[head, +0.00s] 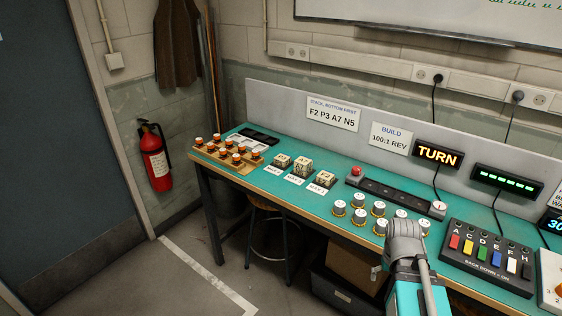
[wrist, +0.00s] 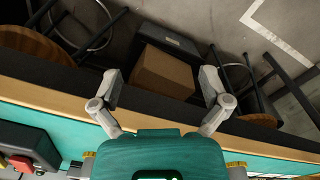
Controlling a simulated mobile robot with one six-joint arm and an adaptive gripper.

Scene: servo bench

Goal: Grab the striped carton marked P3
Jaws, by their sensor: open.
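Three small pale cartons stand on the teal bench in the head view: a left one (head: 283,160), a middle one (head: 303,167) that looks taller, and a right one (head: 325,179). Their markings are too small to read surely, so I cannot tell which is P3. My gripper (wrist: 160,88) is open and empty in the wrist view, fingers wide apart over the bench's front edge, with the floor beyond. No striped carton shows in the wrist view. In the head view my arm stands at the bottom right, to the right of the cartons.
White-topped round parts (head: 360,216) stand between the cartons and my arm. A wooden rack (head: 215,158) of orange-topped pieces is at the left end. A red button (head: 356,170) and a switch panel (head: 490,258) are on the bench. A cardboard box (wrist: 162,72) and stools are below.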

